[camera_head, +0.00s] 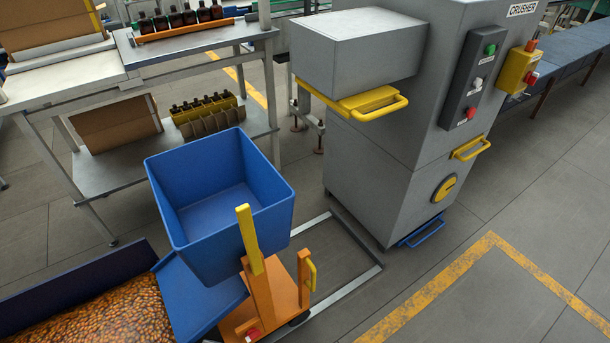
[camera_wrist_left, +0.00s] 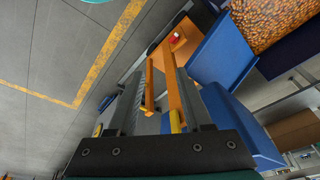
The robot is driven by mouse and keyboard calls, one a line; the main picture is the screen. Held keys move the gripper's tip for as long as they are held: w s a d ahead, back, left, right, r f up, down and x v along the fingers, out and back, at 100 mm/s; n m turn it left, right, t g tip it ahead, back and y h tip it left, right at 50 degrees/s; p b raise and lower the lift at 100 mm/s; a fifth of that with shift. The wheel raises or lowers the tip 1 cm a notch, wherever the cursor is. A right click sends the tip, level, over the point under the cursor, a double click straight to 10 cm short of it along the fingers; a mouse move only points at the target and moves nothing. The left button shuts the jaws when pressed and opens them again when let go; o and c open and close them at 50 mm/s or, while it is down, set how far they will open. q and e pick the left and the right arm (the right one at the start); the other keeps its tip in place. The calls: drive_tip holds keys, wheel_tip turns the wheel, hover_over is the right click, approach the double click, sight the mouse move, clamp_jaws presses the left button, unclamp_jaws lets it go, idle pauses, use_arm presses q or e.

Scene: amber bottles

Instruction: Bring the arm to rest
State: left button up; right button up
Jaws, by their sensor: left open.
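My left gripper (camera_wrist_left: 156,62) shows in the left wrist view with its two fingers apart and nothing clearly held between them. The orange trolley stand lies beyond the fingers in that view, and I cannot tell how far off it is. Neither gripper nor arm shows in the head view, and my right gripper is in neither view.
A blue bin (camera_head: 160,185) stands by an orange trolley (camera_head: 262,300) with a yellow lever (camera_head: 249,240). The grey crusher (camera_head: 400,160) is to the right. Amber bottles (camera_head: 190,18) stand on a bench (camera_head: 190,62). A blue container of amber pieces (camera_head: 110,315) is front left.

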use_arm(q)
drive_tip(key=s+f+g+b, duration=0.1)
drive_tip(key=s+f+b, duration=0.35)
drive_tip(key=f, duration=1.55)
drive_tip(key=s+a+f+g, duration=0.1)
drive_tip(key=s+a+f, duration=0.2)
drive_tip(key=s+f, duration=0.6)
drive_tip(key=s, duration=0.4)
drive_tip(key=shift+s+f, duration=0.4)
drive_tip(key=shift+s, duration=0.15)
